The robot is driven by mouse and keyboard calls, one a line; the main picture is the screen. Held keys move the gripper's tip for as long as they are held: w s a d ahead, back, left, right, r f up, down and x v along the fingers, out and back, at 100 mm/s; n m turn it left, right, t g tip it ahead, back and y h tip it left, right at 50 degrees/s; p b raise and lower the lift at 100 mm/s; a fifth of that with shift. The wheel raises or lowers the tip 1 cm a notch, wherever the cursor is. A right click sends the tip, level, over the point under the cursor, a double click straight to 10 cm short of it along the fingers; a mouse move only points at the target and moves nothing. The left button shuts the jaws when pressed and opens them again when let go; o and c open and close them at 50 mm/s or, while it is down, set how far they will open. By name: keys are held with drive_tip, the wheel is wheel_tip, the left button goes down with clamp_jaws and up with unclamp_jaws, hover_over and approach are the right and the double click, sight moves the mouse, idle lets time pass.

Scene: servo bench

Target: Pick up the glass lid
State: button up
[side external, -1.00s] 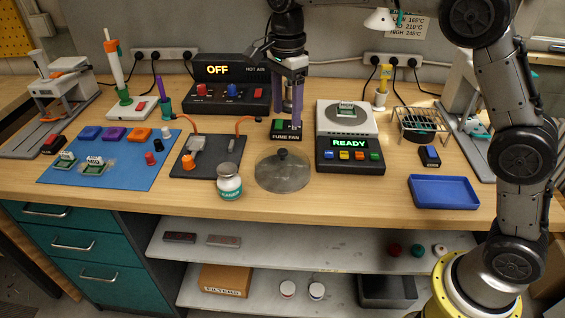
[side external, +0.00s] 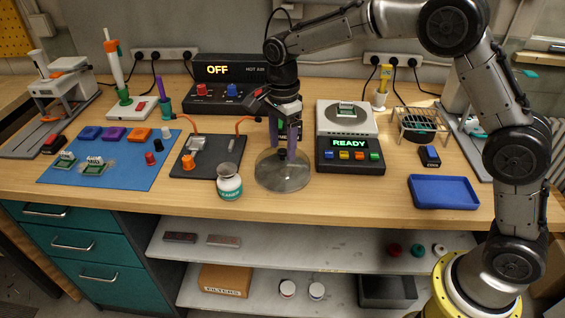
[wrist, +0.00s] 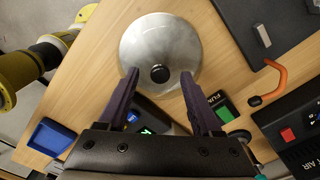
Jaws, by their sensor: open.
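The glass lid (side external: 283,179) is a round, grey, see-through disc lying flat on the wooden bench near its front edge. In the wrist view the lid (wrist: 150,45) shows whole, with a dark round knob (wrist: 160,73) at its middle. My gripper (side external: 288,156) is open and points down over the lid in the side view, hiding the knob there. In the wrist view my gripper (wrist: 158,78) has its two purple fingers apart, one on either side of the knob. Nothing is held. I cannot tell whether the fingertips are level with the knob.
A white jar (side external: 229,182) stands close left of the lid. The scale with the READY display (side external: 349,143) stands close right. A dark pad (side external: 207,165) with an orange-handled tool lies behind left. A blue tray (side external: 444,192) sits farther right. The bench's front edge is near.

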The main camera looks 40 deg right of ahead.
drive_tip(key=shift+c, duration=0.3)
clamp_jaws()
idle(1.1)
